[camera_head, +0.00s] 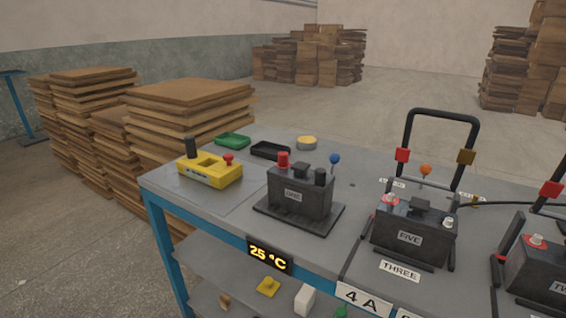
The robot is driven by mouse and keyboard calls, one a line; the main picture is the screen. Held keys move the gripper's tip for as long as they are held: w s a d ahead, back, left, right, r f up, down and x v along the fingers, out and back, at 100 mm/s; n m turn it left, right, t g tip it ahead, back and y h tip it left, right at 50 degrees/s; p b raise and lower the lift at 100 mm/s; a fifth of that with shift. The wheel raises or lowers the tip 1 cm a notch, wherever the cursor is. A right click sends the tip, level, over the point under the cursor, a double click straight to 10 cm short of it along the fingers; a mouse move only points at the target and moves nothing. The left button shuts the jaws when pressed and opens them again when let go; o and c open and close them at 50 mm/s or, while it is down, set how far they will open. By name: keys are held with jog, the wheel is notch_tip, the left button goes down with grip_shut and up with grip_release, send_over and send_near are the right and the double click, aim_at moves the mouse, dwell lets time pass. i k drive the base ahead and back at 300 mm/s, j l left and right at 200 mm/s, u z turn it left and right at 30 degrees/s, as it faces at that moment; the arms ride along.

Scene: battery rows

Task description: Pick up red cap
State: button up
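A red cap (283,160) sits upright on the left terminal of a dark battery (301,199), whose label seems to read ONE. A black cap (320,177) sits on its right terminal. A smaller red knob (228,158) stands on a yellow device (210,172) to the left. Red blocks (402,155) are on the black handle frame (443,113) around the battery labelled FIVE (410,238). My gripper is not in view.
The batteries stand on a grey table (350,190). A green tray (232,141), a black tray (270,150), a yellow round item (307,142) and a blue-balled stick (334,159) are nearby.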

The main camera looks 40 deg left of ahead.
aim_at(283, 157)
jog(key=u, duration=1.7)
jog(key=i+j+u, duration=0.15)
jog(key=u, duration=0.3)
